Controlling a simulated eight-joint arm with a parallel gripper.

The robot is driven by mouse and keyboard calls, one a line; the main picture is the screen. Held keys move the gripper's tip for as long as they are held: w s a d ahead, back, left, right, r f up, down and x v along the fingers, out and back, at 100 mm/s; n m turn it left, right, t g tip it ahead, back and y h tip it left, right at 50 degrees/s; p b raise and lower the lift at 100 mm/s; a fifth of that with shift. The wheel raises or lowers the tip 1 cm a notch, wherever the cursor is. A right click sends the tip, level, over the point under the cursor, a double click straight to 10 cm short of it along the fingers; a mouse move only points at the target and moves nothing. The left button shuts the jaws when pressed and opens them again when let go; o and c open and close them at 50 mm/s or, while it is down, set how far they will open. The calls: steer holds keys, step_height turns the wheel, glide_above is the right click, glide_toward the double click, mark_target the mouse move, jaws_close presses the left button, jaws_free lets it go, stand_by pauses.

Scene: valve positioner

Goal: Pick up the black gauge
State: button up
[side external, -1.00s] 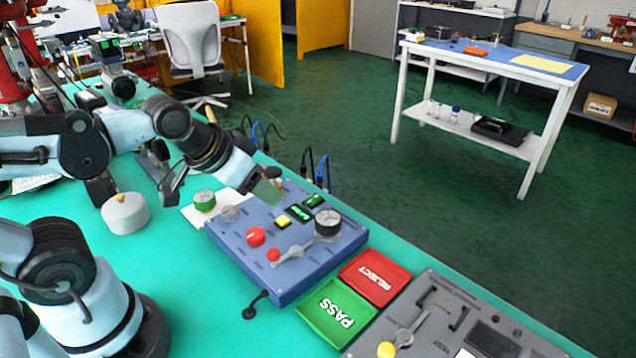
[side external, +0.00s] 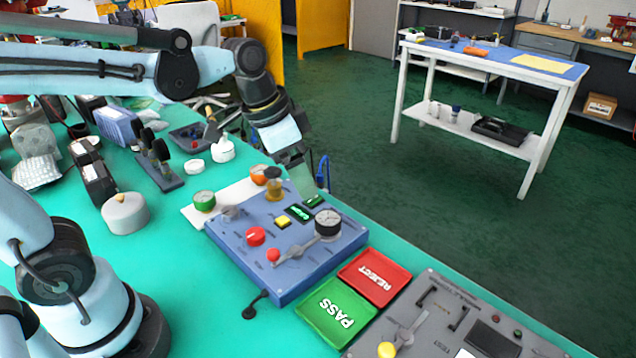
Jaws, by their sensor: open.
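The black gauge (side external: 327,222), round with a dark rim and a pale dial, sits at the right end of the blue valve panel (side external: 255,270). My gripper (side external: 303,180) is open and empty, with its fingers pointing down. In the picture it is above and a little left of the gauge, apart from it. The gap between the fingers is hard to see from this side.
A green gauge (side external: 204,200), an orange gauge (side external: 259,175) and an amber fitting (side external: 273,182) are at the panel's far left. The red REJECT tray (side external: 376,279) and green PASS tray (side external: 337,312) lie right of the panel. A grey test unit (side external: 455,310) stands beyond.

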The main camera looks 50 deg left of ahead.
mark_target(328, 217)
steer(key=shift+m+g, duration=0.6)
steer(key=shift+m, duration=0.3)
steer(key=shift+w+d+r+x, duration=0.1)
steer(key=shift+w+d+x, duration=0.2)
steer(key=shift+x, duration=1.8)
steer(key=shift+w+d+r+x, duration=0.1)
steer(key=shift+w+d+x, duration=0.15)
steer(key=shift+x, duration=1.9)
steer(key=shift+w+d+r+x, duration=0.1)
steer(key=shift+w+d+x, duration=0.2)
steer(key=shift+x, duration=1.8)
steer(key=shift+c, duration=0.2)
steer(key=c, duration=1.1)
